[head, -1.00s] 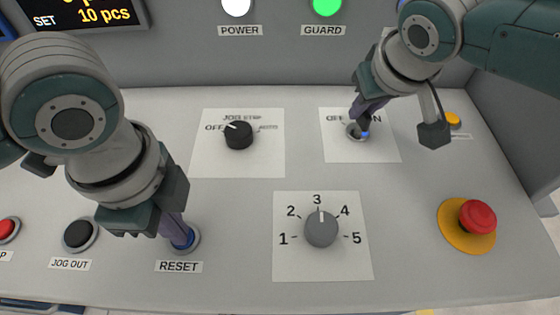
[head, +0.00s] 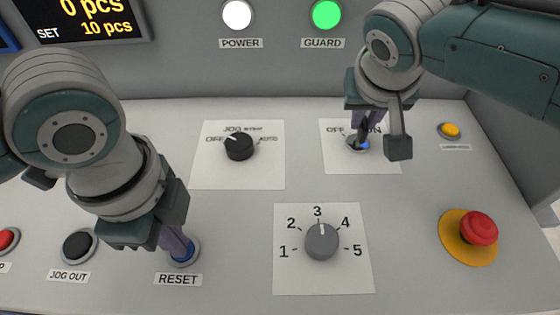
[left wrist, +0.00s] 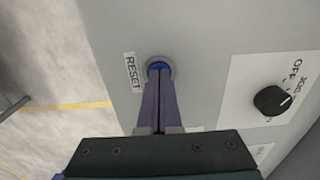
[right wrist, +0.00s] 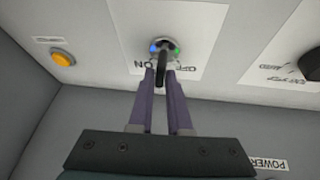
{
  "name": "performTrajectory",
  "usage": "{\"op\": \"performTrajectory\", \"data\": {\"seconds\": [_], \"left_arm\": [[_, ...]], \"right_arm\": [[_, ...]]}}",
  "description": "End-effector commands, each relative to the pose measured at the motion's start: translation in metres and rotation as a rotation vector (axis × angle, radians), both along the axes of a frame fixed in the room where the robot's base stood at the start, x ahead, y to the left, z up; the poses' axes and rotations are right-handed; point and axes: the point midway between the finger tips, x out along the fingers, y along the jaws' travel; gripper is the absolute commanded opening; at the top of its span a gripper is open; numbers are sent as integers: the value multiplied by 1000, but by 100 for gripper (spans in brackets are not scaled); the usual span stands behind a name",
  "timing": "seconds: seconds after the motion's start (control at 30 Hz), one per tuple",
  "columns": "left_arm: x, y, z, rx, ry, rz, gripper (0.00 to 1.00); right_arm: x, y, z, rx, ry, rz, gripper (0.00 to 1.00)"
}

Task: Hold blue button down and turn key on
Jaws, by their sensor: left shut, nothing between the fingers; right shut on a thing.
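The blue RESET button (head: 183,254) is set in the panel at the lower left in the head view; it also shows in the left wrist view (left wrist: 158,66). My left gripper (head: 180,247) is shut and empty, its fingertips against the button. The key switch (head: 357,144) is on the OFF/ON plate at the upper right. In the right wrist view, the black key (right wrist: 162,62) stands in the switch, beside blue and green spots. My right gripper (right wrist: 161,72) is shut on the key. In the head view the right arm partly hides the label.
A black selector knob (head: 239,146) and a grey numbered dial (head: 321,241) lie between the arms. A red emergency button (head: 478,228) and a yellow button (head: 452,130) are at the right. A black JOG OUT button (head: 78,244) is left of RESET. The POWER (head: 237,15) and GUARD (head: 327,14) lamps are lit.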

Motion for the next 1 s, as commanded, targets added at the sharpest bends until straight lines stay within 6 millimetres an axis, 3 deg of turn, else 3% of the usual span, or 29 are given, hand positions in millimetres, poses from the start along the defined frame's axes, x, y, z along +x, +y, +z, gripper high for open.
{"op": "performTrajectory", "data": {"seconds": [0.13,0.4,0.73,0.77,1.0], "left_arm": [[-2,7,-8,18,4,4,0],[-2,7,-8,19,4,5,0],[-2,7,-7,19,4,5,0],[-2,7,-7,19,4,5,0],[-2,7,-8,18,4,5,0]], "right_arm": [[0,-3,-2,-10,1,-20,0],[0,-3,-2,-10,4,-265,0],[-1,-5,-2,-13,3,-301,0],[-1,-5,-2,-13,3,-301,19],[-1,-3,-2,-9,3,-298,46]]}}
